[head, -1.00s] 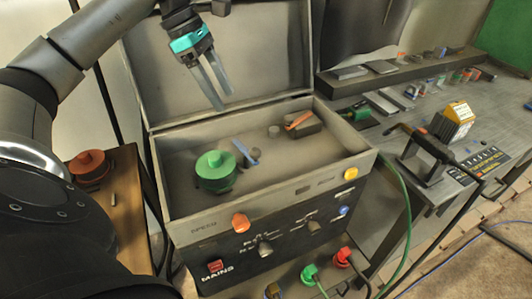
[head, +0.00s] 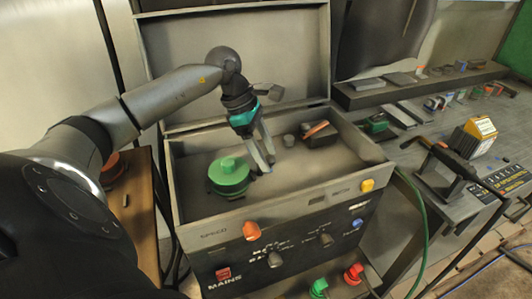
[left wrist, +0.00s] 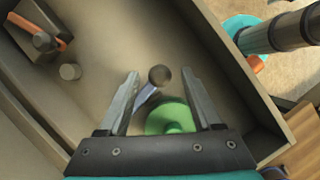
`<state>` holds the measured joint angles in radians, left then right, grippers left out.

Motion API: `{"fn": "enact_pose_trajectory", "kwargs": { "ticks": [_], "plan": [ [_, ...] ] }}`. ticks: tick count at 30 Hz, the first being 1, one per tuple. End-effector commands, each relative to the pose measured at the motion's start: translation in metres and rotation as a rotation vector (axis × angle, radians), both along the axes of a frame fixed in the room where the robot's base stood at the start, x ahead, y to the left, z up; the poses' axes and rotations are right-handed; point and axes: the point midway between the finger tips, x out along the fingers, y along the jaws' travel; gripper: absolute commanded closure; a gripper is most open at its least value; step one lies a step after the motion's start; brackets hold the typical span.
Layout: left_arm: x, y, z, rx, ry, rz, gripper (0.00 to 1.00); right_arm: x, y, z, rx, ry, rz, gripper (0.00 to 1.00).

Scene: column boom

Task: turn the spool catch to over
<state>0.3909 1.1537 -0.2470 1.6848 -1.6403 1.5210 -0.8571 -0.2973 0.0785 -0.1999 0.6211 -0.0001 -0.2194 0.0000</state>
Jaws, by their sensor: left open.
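The blue lever beside the spool, which looks like the spool catch, shows in the left wrist view (left wrist: 147,98). It has a round dark knob (left wrist: 160,75) at one end. In the head view my gripper mostly hides it. The green spool (head: 229,177) sits inside the open case (head: 180,200), left of the lever. My left gripper (head: 263,168) is open and points down into the case. In the left wrist view its fingers (left wrist: 160,76) stand on either side of the knob. I cannot tell whether they touch it. My right gripper is not in view.
A dark block with an orange lever (head: 318,130) and a small grey cylinder (head: 288,140) stand further right in the case. The raised lid (head: 190,60) is behind my arm. Knobs, including an orange one (head: 251,231), line the front panel. A bench with tools (head: 420,160) is at right.

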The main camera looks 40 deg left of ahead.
Motion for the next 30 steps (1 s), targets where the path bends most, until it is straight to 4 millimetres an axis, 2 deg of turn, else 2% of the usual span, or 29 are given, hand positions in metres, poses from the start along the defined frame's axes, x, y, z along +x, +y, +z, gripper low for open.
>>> {"fn": "enact_pose_trajectory", "kwargs": {
  "ticks": [9,26,30],
  "plan": [
    [0.0005,-0.0009,-0.0026,0.0,0.0,0.0,0.35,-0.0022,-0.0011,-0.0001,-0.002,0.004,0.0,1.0],
    [0.0004,-0.0007,-0.0022,0.0,0.0,0.0,0.98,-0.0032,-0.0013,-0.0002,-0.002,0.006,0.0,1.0],
    [0.0003,-0.0007,-0.0021,0.0,0.0,0.0,1.0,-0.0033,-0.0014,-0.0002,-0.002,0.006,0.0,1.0]
  ]
}}
